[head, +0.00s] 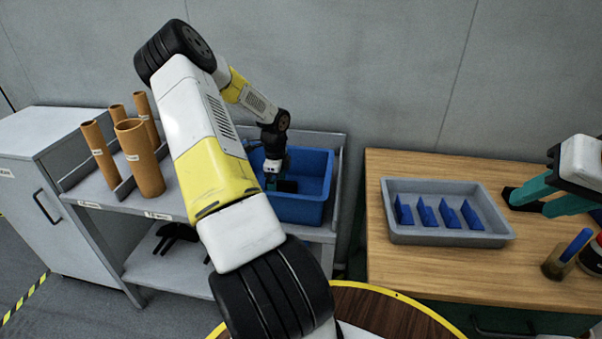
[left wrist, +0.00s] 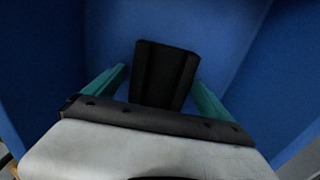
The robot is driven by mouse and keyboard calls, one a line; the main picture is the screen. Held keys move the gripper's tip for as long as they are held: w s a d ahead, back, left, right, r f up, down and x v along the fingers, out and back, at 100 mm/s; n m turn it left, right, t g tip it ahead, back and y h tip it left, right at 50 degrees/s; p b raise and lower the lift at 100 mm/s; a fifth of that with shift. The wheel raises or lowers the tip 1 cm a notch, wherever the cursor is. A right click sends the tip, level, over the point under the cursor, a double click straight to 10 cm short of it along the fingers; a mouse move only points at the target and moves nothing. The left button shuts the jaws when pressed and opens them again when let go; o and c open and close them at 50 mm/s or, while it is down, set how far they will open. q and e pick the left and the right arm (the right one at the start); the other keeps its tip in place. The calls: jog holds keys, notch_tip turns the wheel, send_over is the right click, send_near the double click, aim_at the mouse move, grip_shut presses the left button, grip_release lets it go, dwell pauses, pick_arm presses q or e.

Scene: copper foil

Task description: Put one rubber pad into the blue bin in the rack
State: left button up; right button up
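The blue bin (head: 316,208) stands on the upper shelf of the rack at the back. My left arm reaches over the rack, and my left gripper (head: 276,182) is down inside the bin. A black rubber pad (head: 288,187) shows at its fingertips. The contact at the fingertips is hard to make out in the dark. My right gripper (head: 530,203) is over the wooden table at the right, its teal fingers apart, with a dark flat piece near the tips.
A grey tray (head: 440,238) with several blue upright pieces lies on the wooden table (head: 400,275). A small cup (head: 556,264) with a blue-handled item stands right of it. Several brown tubes (head: 140,160) stand on the rack (head: 175,205) left of the bin, beside a grey cabinet (head: 25,180).

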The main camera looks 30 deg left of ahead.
pick_arm(q)
jog(key=d+r+n+y, duration=0.1)
jog(key=d+r, duration=0.2)
jog(key=r, duration=0.6)
jog(key=d+r+n, duration=0.1)
jog(key=d+r, duration=0.3)
jog(key=r, duration=0.6)
jog(key=s+d+r+n+t+h, duration=0.1)
jog(key=s+d+r+n+t, duration=0.2)
jog(key=s+d+r+n, duration=0.3)
jog(key=s+d+r+n+t+h, duration=0.2)
jog(key=s+d+r+n, duration=0.4)
jog(key=s+d, duration=0.8)
notch_tip(320, 180, up, 2)
jog(key=shift+d+r+t, duration=0.25)
jog(key=shift+d+t, duration=0.35)
jog(key=shift+d, duration=0.35)
jog(key=shift+w+d, duration=0.1)
